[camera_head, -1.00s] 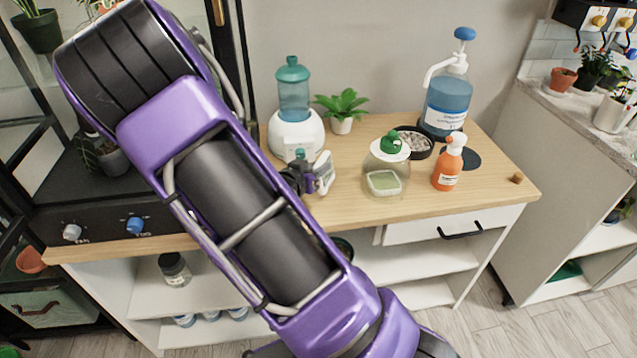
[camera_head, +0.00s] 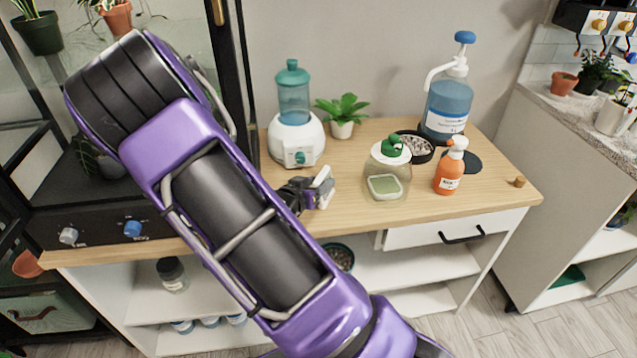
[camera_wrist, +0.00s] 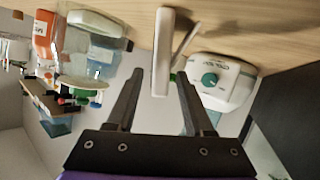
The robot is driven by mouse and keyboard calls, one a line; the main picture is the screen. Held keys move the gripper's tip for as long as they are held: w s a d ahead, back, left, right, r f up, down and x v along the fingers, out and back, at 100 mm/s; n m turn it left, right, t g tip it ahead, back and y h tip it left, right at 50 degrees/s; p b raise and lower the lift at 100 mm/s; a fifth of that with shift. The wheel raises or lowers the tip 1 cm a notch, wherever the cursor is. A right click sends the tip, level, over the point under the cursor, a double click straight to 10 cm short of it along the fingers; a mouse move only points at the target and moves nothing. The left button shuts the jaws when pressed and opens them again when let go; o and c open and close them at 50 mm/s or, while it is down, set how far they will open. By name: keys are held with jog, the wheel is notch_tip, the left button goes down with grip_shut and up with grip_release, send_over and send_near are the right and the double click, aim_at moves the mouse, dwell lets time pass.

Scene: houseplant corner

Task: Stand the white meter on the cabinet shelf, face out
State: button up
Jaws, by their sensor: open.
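In the wrist view the white meter (camera_wrist: 163,52) shows as a narrow white slab, edge-on, close to the wooden top. My gripper (camera_wrist: 157,62) is open, with a dark finger on each side of the slab and gaps between. In the head view my gripper (camera_head: 300,192) is low over the tabletop, and the meter (camera_head: 324,186) is a small pale shape at its end, partly covered. Its face cannot be made out. The dark glass-fronted cabinet (camera_head: 238,70) is at left, its black shelf (camera_head: 62,180) partly hidden by my arm.
On the wooden table (camera_head: 400,208) stand a white-based teal-topped dispenser (camera_head: 296,140), a small plant (camera_head: 342,112), a green-lidded jar (camera_head: 388,170), an orange spray bottle (camera_head: 450,168) and a blue pump bottle (camera_head: 446,105). White shelves (camera_head: 425,265) are below.

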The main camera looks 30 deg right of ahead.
jog(key=shift+r, duration=0.3)
jog(key=p+v, duration=0.3)
jog(key=v, duration=0.9)
jog(key=shift+f, duration=0.15)
